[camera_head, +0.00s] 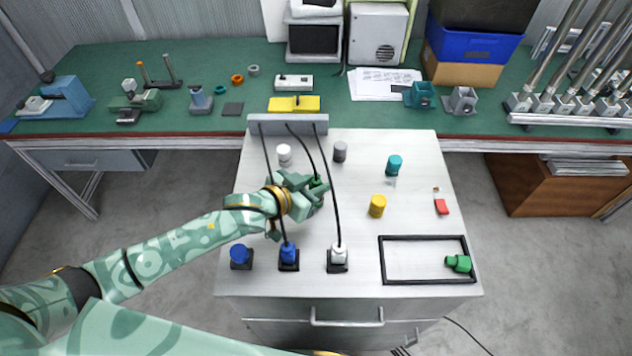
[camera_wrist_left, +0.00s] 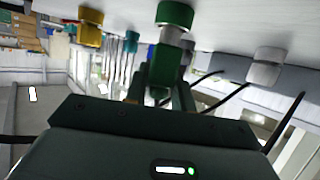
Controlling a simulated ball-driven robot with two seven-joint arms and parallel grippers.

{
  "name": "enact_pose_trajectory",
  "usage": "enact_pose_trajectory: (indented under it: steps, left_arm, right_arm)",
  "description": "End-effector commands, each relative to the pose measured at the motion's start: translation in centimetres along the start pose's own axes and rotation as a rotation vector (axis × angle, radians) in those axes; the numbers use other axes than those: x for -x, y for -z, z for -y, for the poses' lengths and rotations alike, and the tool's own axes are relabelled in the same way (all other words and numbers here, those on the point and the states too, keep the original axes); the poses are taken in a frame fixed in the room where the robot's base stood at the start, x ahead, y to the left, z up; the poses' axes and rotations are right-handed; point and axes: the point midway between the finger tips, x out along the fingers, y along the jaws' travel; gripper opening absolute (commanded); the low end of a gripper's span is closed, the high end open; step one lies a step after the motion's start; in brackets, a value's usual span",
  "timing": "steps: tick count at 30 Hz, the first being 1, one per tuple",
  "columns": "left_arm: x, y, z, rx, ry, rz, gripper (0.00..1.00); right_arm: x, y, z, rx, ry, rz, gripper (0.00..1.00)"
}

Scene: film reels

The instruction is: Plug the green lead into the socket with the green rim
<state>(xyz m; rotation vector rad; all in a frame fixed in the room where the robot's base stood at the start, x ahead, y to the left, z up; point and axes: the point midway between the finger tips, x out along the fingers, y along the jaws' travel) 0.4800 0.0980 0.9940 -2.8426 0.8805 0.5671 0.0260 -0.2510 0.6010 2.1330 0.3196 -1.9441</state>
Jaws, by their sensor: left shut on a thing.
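My left gripper (camera_head: 308,193) is over the middle of the white cabinet top. In the left wrist view it is shut on a green plug body (camera_wrist_left: 165,72), the end of the green lead. A pale metallic part (camera_wrist_left: 172,32) shows just beyond that body. In line with it, against the white top, is a green round piece (camera_wrist_left: 175,13), which looks like the green rim of the socket. I cannot tell whether the plug is in it or just short of it. In the head view, only a little green (camera_head: 316,183) shows by the fingers. My right gripper is not in view.
A blue plug (camera_head: 289,251) and a white plug (camera_head: 338,254) with black cables stand in front. A blue piece (camera_head: 239,254) is left of them. Yellow (camera_head: 377,206), teal (camera_head: 394,164), grey (camera_head: 340,152) and white (camera_head: 284,154) cylinders stand around. A black frame (camera_head: 382,262) lies front right.

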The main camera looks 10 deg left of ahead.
Motion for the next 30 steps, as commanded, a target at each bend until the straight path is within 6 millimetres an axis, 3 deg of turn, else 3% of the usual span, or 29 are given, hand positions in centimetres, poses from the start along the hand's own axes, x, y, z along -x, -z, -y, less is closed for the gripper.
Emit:
enact_pose_trajectory:
  steps: [14,15,24,30]
  left_arm:
    - [-0.4,-0.8,0.0,0.001,0.0,-0.001,0.02]
    - [-0.3,-0.8,0.0,0.0,0.0,-0.001,0.34]
    - [-0.2,-0.7,0.0,0.0,0.0,0.0,0.34]
    - [1.5,-0.4,0.0,0.0,0.001,0.0,0.34]
  right_arm:
    - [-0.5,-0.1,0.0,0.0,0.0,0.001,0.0]
    - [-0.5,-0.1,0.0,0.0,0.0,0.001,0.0]
    - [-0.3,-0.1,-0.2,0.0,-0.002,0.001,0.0]
    - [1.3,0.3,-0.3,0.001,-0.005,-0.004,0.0]
